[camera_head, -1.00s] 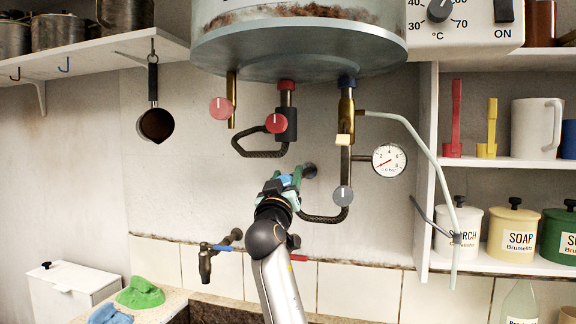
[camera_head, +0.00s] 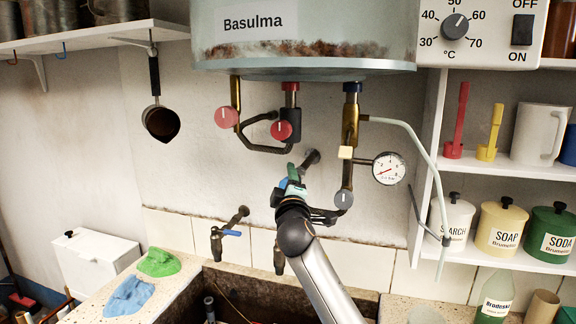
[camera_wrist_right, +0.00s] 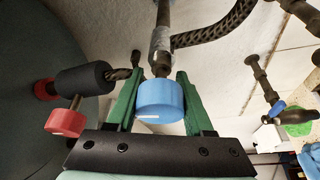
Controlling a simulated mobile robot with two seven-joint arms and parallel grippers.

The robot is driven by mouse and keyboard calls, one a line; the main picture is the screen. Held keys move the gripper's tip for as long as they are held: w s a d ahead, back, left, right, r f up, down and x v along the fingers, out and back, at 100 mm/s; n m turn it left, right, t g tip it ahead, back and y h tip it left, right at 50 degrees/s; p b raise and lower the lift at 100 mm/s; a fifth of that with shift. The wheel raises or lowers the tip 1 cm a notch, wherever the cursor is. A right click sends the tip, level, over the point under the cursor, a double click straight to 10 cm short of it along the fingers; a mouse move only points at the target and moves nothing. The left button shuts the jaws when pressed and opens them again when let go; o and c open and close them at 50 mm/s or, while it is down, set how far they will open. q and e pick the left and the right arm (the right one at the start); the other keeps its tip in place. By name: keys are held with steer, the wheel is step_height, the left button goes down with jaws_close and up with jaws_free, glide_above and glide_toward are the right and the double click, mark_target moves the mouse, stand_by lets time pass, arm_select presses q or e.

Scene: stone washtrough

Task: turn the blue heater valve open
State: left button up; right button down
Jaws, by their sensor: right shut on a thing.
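The blue heater valve knob (camera_wrist_right: 160,100) shows in the right wrist view, on the end of a pipe fitting, with a short white mark on its near face. My right gripper (camera_wrist_right: 157,98) has one green finger on each side of the knob and is shut on it. In the head view my right gripper (camera_head: 291,178) is in front of the wall below the heater, and its fingers and wrist hide most of the knob. My left gripper is not in view.
The heater tank (camera_head: 300,45) hangs above. Red knobs (camera_head: 227,117) and a grey knob (camera_head: 343,199) are close to my right gripper. A pressure gauge (camera_head: 389,168) is to the right. A tap with a blue lever (camera_head: 226,236) is lower left, above the stone trough (camera_head: 240,285).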

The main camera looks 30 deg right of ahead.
steer(key=shift+f+n+y, duration=0.2)
steer(key=shift+n+y, duration=0.3)
steer(key=shift+n, duration=0.8)
steer(key=shift+g, duration=0.3)
steer(key=shift+c, duration=1.4)
jaws_free()
steer(key=shift+a, duration=0.1)
steer(key=b+v, duration=0.2)
steer(key=v, duration=1)
steer(key=shift+s, duration=0.25)
